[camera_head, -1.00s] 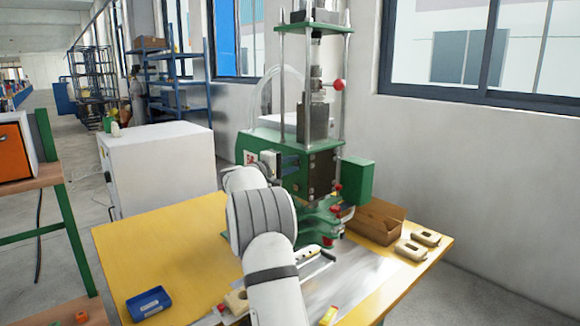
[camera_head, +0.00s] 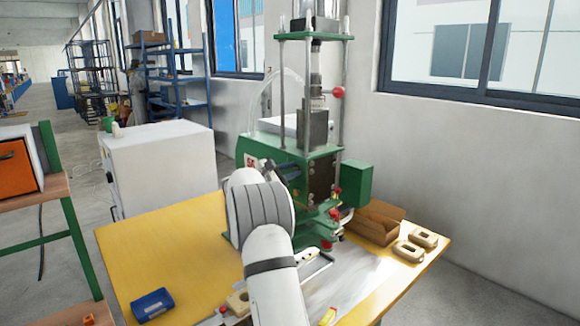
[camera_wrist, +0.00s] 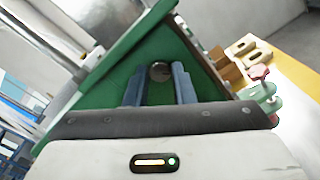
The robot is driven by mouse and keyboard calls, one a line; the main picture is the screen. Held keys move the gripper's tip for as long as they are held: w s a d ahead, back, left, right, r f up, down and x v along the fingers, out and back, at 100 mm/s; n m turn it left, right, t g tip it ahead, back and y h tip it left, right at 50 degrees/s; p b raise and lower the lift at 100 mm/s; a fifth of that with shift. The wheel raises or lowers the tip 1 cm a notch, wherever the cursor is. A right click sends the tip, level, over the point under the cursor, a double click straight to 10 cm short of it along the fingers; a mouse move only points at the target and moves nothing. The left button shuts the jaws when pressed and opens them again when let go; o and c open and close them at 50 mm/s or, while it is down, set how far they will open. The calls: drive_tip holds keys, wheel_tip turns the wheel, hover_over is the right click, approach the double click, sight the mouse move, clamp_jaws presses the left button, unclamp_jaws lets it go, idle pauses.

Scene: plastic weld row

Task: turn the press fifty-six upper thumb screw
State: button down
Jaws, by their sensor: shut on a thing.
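The press fifty-six (camera_head: 267,147) is a green machine with a "56" label, steel columns and a red ball knob, standing on the yellow table. In the wrist view, a dark round thumb screw (camera_wrist: 160,71) sits on its green face (camera_wrist: 120,70). My gripper (camera_wrist: 159,78) has its two blue fingers on either side of this screw and is shut on it. In the head view, my gripper (camera_head: 290,171) is at the press's near side, mostly hidden behind my white arm. The screw is not clearly visible there.
A cardboard box (camera_head: 378,221) and two beige parts (camera_head: 409,251) lie right of the press. A blue bin (camera_head: 152,304) stands on the table's (camera_head: 185,240) front left. A red star knob (camera_wrist: 259,72) shows right of my gripper in the wrist view.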

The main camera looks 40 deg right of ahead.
drive_tip(key=n+p, duration=0.2)
drive_tip(key=n, duration=0.1)
drive_tip(key=shift+r+n+p, duration=0.15)
drive_tip(key=shift+n+p, duration=0.2)
drive_tip(key=shift+n, duration=0.05)
drive_tip(key=n+p, duration=0.2)
drive_tip(key=n, duration=0.1)
drive_tip(key=shift+p, duration=0.35)
drive_tip(key=shift+f+n+p, duration=0.2)
drive_tip(key=shift+n+p, duration=0.9)
drive_tip(key=shift+n, duration=0.6)
drive_tip(key=c, duration=1.3)
unclamp_jaws()
drive_tip(key=shift+o, duration=0.3)
